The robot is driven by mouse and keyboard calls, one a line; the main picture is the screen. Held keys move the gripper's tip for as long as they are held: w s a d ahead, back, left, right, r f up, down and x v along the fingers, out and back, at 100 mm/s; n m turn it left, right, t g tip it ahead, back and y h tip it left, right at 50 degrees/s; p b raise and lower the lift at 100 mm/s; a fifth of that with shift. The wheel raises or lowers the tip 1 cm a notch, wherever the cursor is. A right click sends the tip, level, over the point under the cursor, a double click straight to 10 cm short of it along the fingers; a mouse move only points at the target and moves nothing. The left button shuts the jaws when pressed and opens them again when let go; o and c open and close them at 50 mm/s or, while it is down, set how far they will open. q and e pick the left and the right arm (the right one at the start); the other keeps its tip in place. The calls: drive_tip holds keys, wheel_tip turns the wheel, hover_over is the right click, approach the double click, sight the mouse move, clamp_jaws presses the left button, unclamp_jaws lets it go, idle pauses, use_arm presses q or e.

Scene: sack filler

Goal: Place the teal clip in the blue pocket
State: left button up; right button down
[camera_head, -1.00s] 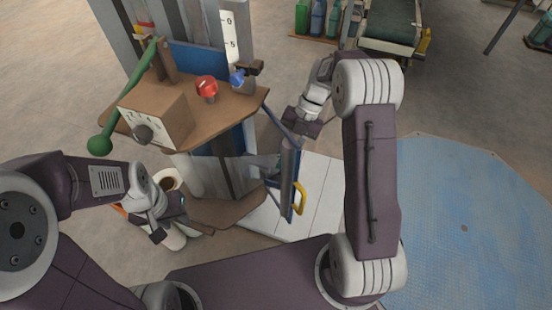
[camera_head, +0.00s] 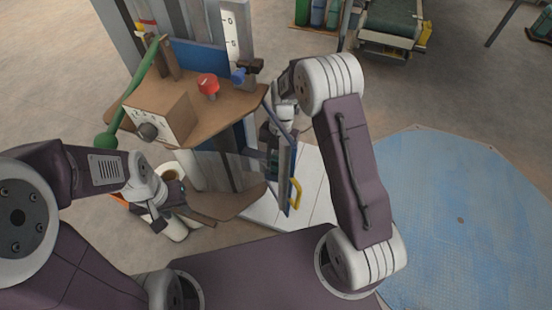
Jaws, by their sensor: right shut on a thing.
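My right gripper (camera_head: 272,142) is inside the machine's front, behind the blue-edged door (camera_head: 285,170), which partly hides its fingers. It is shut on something. A small teal patch (camera_head: 272,160) shows at its fingertips, seen through or beside the door, and looks like the teal clip; its outline is not clear. My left gripper (camera_head: 168,212) is low at the left, beside the white cylinders, with its fingers apart and empty. I cannot make out the blue pocket for certain; a blue panel (camera_head: 196,55) stands behind the brown shelf.
The brown shelf (camera_head: 225,100) carries a control box (camera_head: 160,112), a red knob (camera_head: 208,84) and a blue valve (camera_head: 240,76). A green lever (camera_head: 107,141) hangs left. A yellow handle (camera_head: 296,193) sticks out from the door.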

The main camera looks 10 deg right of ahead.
drive_tip(key=shift+f, duration=0.2)
drive_tip(key=c, duration=1.1)
unclamp_jaws()
drive_tip(key=shift+c, duration=0.2)
drive_tip(key=shift+r, duration=0.1)
drive_tip(key=v, duration=0.7)
drive_tip(key=shift+r, duration=0.35)
drive_tip(key=shift+d, duration=0.15)
